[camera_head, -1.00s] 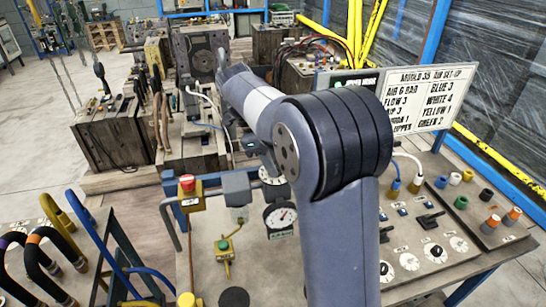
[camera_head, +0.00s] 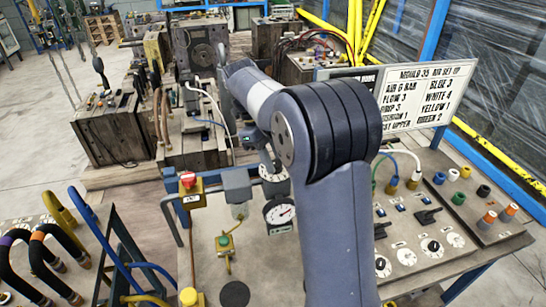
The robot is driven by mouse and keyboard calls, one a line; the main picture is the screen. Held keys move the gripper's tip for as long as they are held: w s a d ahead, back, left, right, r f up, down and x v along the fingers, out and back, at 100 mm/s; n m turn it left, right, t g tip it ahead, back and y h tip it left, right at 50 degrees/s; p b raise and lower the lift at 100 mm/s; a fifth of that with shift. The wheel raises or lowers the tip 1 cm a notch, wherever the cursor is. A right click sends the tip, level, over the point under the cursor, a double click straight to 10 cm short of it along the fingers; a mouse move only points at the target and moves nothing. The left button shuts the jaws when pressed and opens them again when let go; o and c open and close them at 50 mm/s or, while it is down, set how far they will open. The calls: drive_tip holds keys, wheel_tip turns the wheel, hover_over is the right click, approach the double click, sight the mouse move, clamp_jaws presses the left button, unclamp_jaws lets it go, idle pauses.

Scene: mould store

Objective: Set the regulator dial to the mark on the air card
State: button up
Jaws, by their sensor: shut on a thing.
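The air card (camera_head: 428,97) stands upright at the back right; it reads "AIR 6 BAR", with flow, drip and colour lines below, some hidden by my arm. A round black-rimmed gauge (camera_head: 280,212) with a white face and a needle stands on the bench left of my arm. The fingertips are small and partly hidden, so the dial's mark cannot be read.
A red-topped yellow button box (camera_head: 188,183) and a small green-buttoned yellow fitting (camera_head: 225,242) stand left of the gauge. Switches and small knobs (camera_head: 432,246) fill the right side, with coloured plugs (camera_head: 459,198) beyond. Hoses (camera_head: 45,260) hang at the lower left.

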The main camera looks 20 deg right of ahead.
drive_tip(key=o, duration=1)
drive_tip(key=shift+p+v, duration=1.15)
drive_tip(key=shift+v, duration=4.2)
drive_tip(key=shift+f, duration=0.1)
drive_tip(key=shift+b+x, duration=1.15)
drive_tip(key=shift+x, duration=4.15)
